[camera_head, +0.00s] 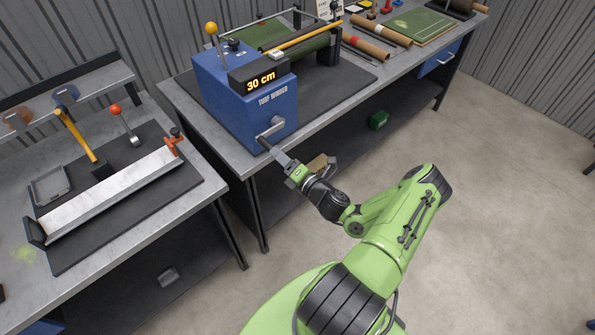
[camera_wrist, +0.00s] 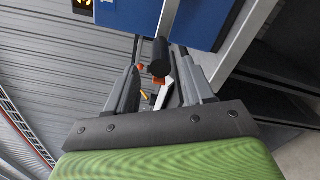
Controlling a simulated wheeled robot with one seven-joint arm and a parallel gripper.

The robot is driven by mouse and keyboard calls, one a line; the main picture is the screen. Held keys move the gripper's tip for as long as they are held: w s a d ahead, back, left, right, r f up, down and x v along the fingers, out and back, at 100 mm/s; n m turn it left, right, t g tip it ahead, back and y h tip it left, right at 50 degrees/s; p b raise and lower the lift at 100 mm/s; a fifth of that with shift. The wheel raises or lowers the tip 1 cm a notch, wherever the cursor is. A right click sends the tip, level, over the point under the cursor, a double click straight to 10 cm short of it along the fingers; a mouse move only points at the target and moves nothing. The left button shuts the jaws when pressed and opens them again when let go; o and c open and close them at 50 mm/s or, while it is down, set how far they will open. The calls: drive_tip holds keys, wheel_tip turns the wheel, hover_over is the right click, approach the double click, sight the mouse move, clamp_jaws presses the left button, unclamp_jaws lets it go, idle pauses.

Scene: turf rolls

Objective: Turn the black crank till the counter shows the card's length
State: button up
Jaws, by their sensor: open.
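The blue turf winder (camera_head: 228,97) stands on the bench, and its counter (camera_head: 261,80) reads 30 cm in orange. The crank (camera_head: 272,129) is on its front, a pale metal arm pointing down and left, with its grip by my fingertips. My gripper (camera_head: 280,157) is open just in front of the crank. In the wrist view the black crank grip (camera_wrist: 159,58) shows between the tips of my two spread fingers; I cannot tell whether they touch it. A white card (camera_head: 330,9) stands behind the winder, its text too small to read.
A yellow-knobbed lever (camera_head: 211,30) rises from the winder. Brown rolls (camera_head: 366,47) and a green turf piece (camera_head: 422,26) lie further along the bench. A second bench at left holds a metal trough (camera_head: 112,196) and a red-knobbed lever (camera_head: 116,110).

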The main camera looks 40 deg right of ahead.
drive_tip(key=s, duration=0.9)
drive_tip(key=shift+s+d, duration=0.15)
drive_tip(key=shift+s, duration=0.1)
drive_tip(key=a+r+n+g+y, duration=0.4)
drive_tip(key=a+n+g+y, duration=0.8)
drive_tip(key=n, duration=1)
drive_tip(key=s+a+r+n+h, duration=0.4)
drive_tip(key=s+r+n+h, duration=0.2)
drive_tip(key=r+n, duration=0.4)
drive_tip(key=s+a+r+n+h, duration=0.4)
drive_tip(key=s+r+n+h, duration=0.2)
drive_tip(key=n, duration=1)
wheel_tip(320, 180, up, 4)
drive_tip(key=shift+s+r+n+h, duration=0.1)
drive_tip(key=shift+s+n+h, duration=0.2)
drive_tip(key=shift+s, duration=0.9)
